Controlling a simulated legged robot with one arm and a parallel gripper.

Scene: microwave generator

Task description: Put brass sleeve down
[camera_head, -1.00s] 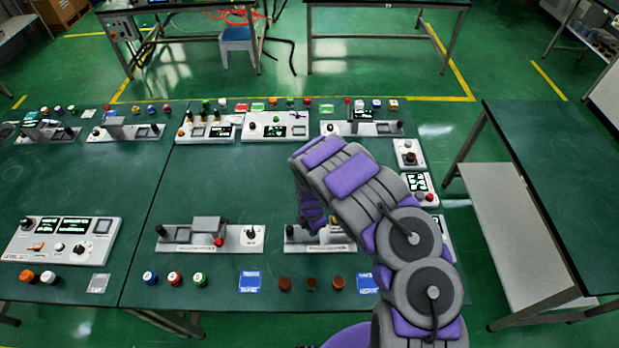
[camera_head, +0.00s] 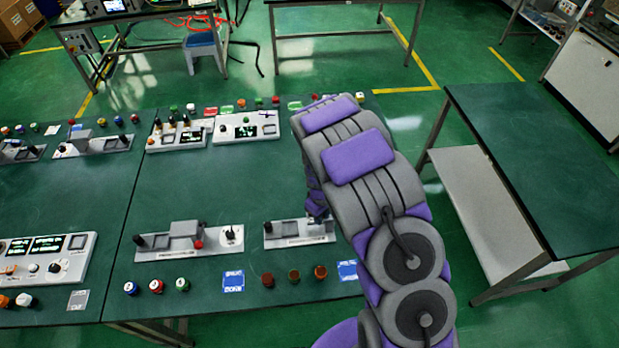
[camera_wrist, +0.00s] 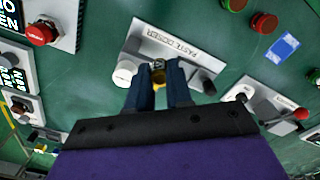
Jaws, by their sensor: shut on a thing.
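My gripper (camera_wrist: 160,82) is shut on the brass sleeve (camera_wrist: 158,66), a small yellowish piece between the dark fingertips in the wrist view. The fingers are over a grey plate labelled "PASTE DOSER" (camera_wrist: 178,46), with a white round part (camera_wrist: 125,74) at its left. Whether the sleeve touches the plate I cannot tell. In the head view my arm hides most of the gripper, and the sleeve is not visible; the same grey station (camera_head: 290,234) shows just left of the arm on the green table.
A similar station with a red knob (camera_head: 198,244) stands to the left. Several coloured caps and a blue card (camera_head: 233,281) lie along the front edge. Panels with displays (camera_head: 245,128) line the back. A separate green table (camera_head: 530,160) is at right, across a gap.

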